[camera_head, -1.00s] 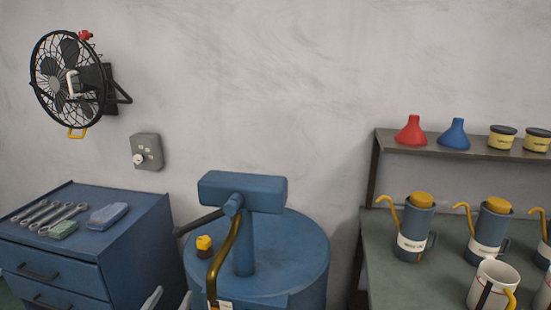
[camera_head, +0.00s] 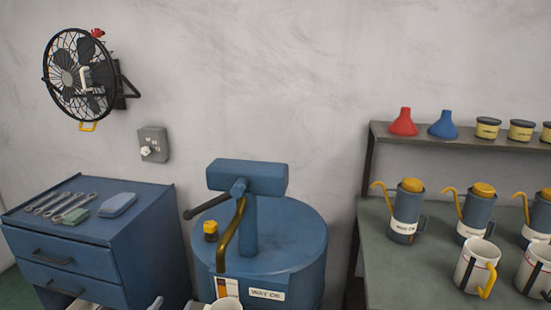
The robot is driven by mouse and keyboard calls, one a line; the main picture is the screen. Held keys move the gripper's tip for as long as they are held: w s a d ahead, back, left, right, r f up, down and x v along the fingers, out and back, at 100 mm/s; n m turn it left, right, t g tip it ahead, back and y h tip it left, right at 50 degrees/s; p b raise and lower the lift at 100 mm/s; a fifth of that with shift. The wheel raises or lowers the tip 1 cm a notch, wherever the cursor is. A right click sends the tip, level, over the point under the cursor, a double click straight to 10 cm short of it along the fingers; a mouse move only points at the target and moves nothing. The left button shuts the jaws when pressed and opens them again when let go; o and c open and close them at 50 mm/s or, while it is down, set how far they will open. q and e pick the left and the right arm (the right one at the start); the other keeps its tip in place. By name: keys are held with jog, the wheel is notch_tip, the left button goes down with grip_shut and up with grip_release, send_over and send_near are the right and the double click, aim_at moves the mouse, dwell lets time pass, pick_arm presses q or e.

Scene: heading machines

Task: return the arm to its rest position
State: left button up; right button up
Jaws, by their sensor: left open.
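My left gripper (camera_head: 174,303) shows only as pale fingertips at the bottom edge, in front of the gap between the blue cabinet and the blue drum. The tips stand apart with nothing visible between them. The rest of the gripper and most of its arm are below the picture. My right gripper is not in view.
The blue drum (camera_head: 298,238) with its pump and curved spout stands just beyond the fingertips. The blue tool cabinet (camera_head: 152,225) is at left, the bench (camera_head: 372,240) with oil cans and mugs at right. A fan (camera_head: 75,80) and switch box (camera_head: 153,144) hang on the wall.

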pick_arm(q)
jog(key=s+d+f+g+y, duration=0.15)
jog(key=s+f+g, duration=0.45)
jog(key=s+f, duration=0.65)
jog(key=s+d+f+g, duration=0.15)
jog(key=s+g, duration=0.25)
jog(key=s, duration=0.8)
jog(key=s+d+f+g, duration=0.1)
jog(key=s+f+g, duration=0.15)
jog(key=s, duration=0.95)
jog(key=w+d+f, duration=0.1)
jog(key=w+f, duration=0.1)
jog(key=f, duration=1)
jog(key=w+d+f, duration=0.1)
jog(key=f, duration=1.1)
jog(key=s+f, duration=0.5)
jog(key=f, duration=0.3)
jog(key=s+f+m, duration=0.1)
jog(key=s+f, duration=0.4)
jog(key=f, duration=0.4)
jog(key=shift+f+h, duration=0.15)
jog(key=shift+h, duration=0.2)
